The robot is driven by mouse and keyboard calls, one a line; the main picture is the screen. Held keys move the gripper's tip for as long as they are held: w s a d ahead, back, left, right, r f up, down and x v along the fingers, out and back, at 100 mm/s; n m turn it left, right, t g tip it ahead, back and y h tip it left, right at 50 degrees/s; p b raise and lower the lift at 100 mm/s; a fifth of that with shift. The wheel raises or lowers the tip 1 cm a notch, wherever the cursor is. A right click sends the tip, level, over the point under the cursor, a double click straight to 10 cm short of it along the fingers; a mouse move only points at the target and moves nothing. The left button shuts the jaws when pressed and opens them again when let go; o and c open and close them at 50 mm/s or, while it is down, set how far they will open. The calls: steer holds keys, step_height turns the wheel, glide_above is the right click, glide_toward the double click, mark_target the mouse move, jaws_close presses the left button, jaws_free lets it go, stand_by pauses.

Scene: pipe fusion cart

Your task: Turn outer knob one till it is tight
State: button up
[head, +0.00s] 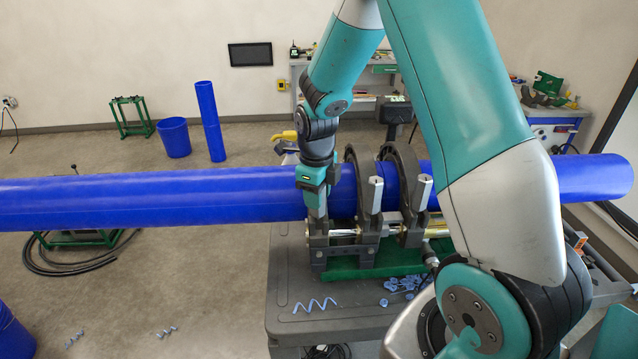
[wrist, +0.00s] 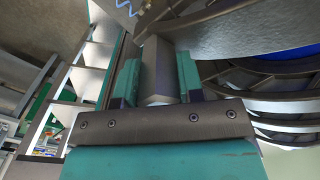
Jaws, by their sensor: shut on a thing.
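My gripper (head: 314,188) points down at the left end of the clamp frame, in front of the blue pipe (head: 150,198). In the wrist view its two teal fingers (wrist: 158,82) are shut on a grey, block-shaped knob (wrist: 157,64), one finger on each side. I take this to be outer knob one; in the head view my gripper largely hides it. Two similar pale grey knobs, a nearer one (head: 375,192) and a farther one (head: 424,190), stand upright on the dark clamp rings to the right. How tight the held knob is cannot be seen.
The clamp frame sits on a grey cart (head: 300,290) with blue shavings (head: 405,282) and a curled strip (head: 315,305) on top. My upper arm crosses the right side. A blue bin (head: 174,138) and an upright pipe (head: 210,122) stand behind on open floor.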

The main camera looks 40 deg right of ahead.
steer(key=shift+s+f+m, duration=0.1)
steer(key=shift+s+m, duration=0.15)
steer(key=shift+m, duration=0.85)
steer(key=m, duration=0.3)
steer(key=o, duration=1.7)
steer(key=shift+w+r+p, duration=0.15)
steer(key=shift+r+p, duration=2.4)
steer(key=shift+r, duration=0.7)
steer(key=shift+f, duration=0.1)
